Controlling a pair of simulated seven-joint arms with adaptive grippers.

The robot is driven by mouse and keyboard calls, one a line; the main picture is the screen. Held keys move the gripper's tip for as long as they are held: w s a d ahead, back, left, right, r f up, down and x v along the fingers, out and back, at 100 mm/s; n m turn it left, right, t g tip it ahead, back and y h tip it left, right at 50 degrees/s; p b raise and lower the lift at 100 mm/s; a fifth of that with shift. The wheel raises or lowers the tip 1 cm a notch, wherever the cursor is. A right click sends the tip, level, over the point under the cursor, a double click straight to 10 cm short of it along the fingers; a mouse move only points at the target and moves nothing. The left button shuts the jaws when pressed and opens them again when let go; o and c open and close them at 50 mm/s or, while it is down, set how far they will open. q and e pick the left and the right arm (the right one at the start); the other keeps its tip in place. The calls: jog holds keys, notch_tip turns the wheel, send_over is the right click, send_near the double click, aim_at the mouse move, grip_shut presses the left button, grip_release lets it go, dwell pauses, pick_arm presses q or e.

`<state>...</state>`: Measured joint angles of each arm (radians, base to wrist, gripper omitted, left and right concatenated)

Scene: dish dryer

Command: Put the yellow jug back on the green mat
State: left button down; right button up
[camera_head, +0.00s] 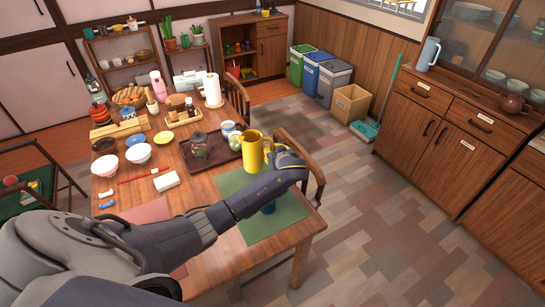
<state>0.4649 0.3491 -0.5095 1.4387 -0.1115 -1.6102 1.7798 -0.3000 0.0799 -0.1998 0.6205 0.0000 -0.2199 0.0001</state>
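The yellow jug (252,152) is upright beside the dark tray, at the far edge of the green mat (283,222). I cannot tell whether its base rests on anything or hangs just above. My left gripper (271,157) is at the handle side of the jug, seeming to touch it. Its fingers are small and partly hidden, so their closure is unclear. My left arm reaches across the table and covers part of the mat. My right gripper is not in view.
A dark tray (222,157) with a glass jar (200,145) and cups lies left of the jug. Bowls, a white block (167,181) and a pink mat (150,212) lie further left. Wooden chairs (300,150) stand behind the table. The mat's front right is clear.

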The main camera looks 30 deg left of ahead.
pick_arm(q)
jog(key=shift+f, duration=1.7)
jog(key=c, duration=1.6)
grip_release()
jog(key=shift+f, duration=0.1)
jog(key=shift+r, duration=0.2)
jog(key=v, duration=1.2)
